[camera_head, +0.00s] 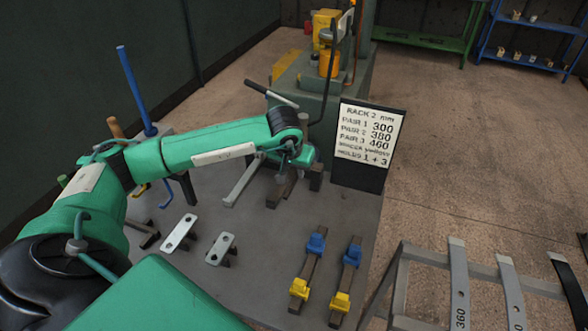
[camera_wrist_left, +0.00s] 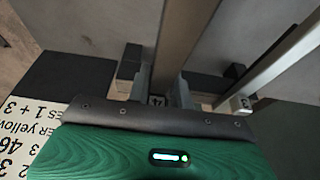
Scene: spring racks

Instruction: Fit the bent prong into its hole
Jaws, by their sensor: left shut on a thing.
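My left gripper (camera_head: 290,172) is over the far part of the grey table, beside the dark sign. I cannot make out the hole. My right gripper is not in view.
Two pale plates (camera_head: 180,232) (camera_head: 221,248) and two rails with blue and yellow blocks (camera_head: 307,272) (camera_head: 346,283) are on the table (camera_head: 270,245). A blue rod (camera_head: 135,88) stands at left. A sign (camera_head: 366,142) stands at right. A metal rack (camera_head: 425,255) is front right.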

